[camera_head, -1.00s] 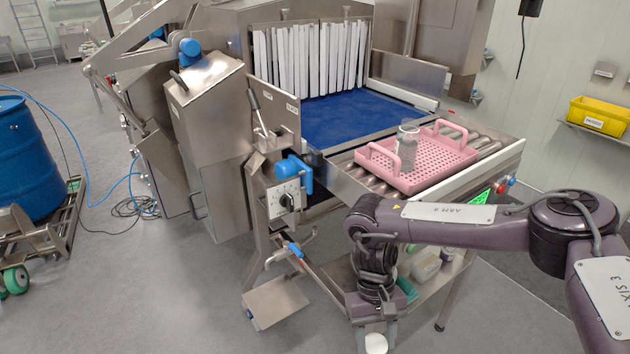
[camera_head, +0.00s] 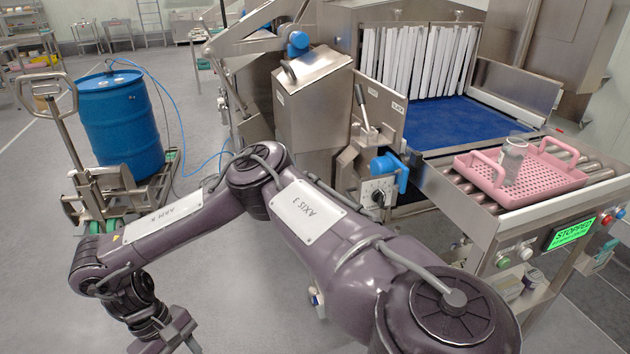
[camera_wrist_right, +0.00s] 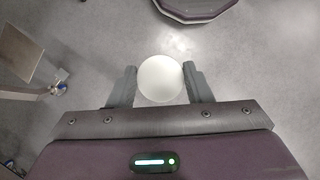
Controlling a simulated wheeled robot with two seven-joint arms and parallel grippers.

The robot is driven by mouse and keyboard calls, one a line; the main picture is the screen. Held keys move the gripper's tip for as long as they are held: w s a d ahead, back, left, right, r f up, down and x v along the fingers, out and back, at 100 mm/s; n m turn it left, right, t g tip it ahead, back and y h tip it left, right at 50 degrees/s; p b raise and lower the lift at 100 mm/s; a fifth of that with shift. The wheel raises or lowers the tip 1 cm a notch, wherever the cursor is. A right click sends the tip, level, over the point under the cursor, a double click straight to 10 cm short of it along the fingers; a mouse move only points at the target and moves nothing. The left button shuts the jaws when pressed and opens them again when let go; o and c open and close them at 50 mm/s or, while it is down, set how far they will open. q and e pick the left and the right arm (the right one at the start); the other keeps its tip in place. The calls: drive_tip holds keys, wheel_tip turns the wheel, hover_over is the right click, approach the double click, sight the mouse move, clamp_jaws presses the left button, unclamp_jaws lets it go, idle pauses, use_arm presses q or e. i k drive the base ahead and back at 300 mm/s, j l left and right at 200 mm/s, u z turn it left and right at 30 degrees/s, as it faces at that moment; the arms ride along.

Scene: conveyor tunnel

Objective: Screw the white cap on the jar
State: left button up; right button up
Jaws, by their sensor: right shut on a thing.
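The clear grey jar (camera_head: 511,164) stands upright in the pink perforated tray (camera_head: 545,180) on the roller section, at the right of the head view. No cap is visible on it. The white cap (camera_wrist_right: 160,79) is round and sits between the two fingers of my right gripper (camera_wrist_right: 160,92) in the right wrist view. In the head view my right gripper (camera_head: 178,342) hangs low over the floor at the lower left, far from the jar, and the cap cannot be made out there. My left gripper is not in view.
A steel machine with a blue belt (camera_head: 450,120) and white strip curtain stands behind the rollers. A green display (camera_head: 572,232) reads STOPPED. A blue drum (camera_head: 120,125) on a trolley stands at the left. Open floor lies around my right gripper.

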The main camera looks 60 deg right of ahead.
sight(513, 152)
drive_tip(key=u, duration=1.5)
drive_tip(key=k, duration=2.65)
drive_tip(key=k+j+z, duration=0.1)
drive_tip(key=k+z, duration=0.2)
drive_tip(key=k, duration=0.3)
drive_tip(key=k+z, duration=0.25)
drive_tip(key=k, duration=0.3)
drive_tip(key=z, duration=0.75)
